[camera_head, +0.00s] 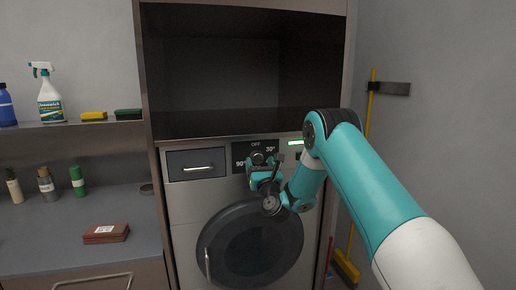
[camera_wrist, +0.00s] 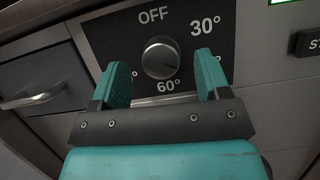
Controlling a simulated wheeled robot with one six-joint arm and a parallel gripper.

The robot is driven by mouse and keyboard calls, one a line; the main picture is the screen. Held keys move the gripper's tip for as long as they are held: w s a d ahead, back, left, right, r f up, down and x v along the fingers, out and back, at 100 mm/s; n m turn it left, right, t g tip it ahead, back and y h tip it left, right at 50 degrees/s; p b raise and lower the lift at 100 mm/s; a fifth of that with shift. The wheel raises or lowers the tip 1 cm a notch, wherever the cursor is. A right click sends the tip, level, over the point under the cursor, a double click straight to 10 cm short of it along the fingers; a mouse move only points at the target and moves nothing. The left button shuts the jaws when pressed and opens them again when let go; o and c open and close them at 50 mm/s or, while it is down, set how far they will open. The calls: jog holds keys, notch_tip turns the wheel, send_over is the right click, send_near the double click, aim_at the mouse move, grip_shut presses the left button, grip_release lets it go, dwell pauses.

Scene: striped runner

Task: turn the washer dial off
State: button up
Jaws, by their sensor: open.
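The washer (camera_head: 184,212) stands in a tall cabinet niche. Its round grey dial (camera_wrist: 160,58) sits on a black panel marked OFF at the top, 30° at the upper right and 60° at the bottom. The dial also shows in the head view (camera_head: 258,158), with 90° to its left. I cannot make out where its pointer is set. My gripper (camera_wrist: 164,75) is open and empty, its teal fingers apart, one to each side of the dial in the wrist view. I see no contact with the dial. In the head view my gripper (camera_head: 264,172) is just before the panel, partly covering its lower part.
A detergent drawer with a handle (camera_head: 198,169) is left of the panel. A green lit display (camera_head: 296,143) and a dark button (camera_wrist: 309,42) are right of it. The round door (camera_head: 240,250) is below. A counter (camera_head: 60,225) with bottles stands left, a broom (camera_head: 370,110) right.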

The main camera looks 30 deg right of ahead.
jog(key=w+r+p, duration=0.1)
jog(key=p, duration=0.1)
jog(key=shift+w+d+p, duration=0.1)
jog(key=shift+d+p, duration=0.1)
jog(key=shift+p, duration=0.2)
jog(key=shift+w+f+p, duration=0.1)
jog(key=shift+w+p, duration=0.05)
jog(key=shift+p, duration=0.2)
jog(key=shift+f, duration=0.1)
jog(key=c, duration=0.9)
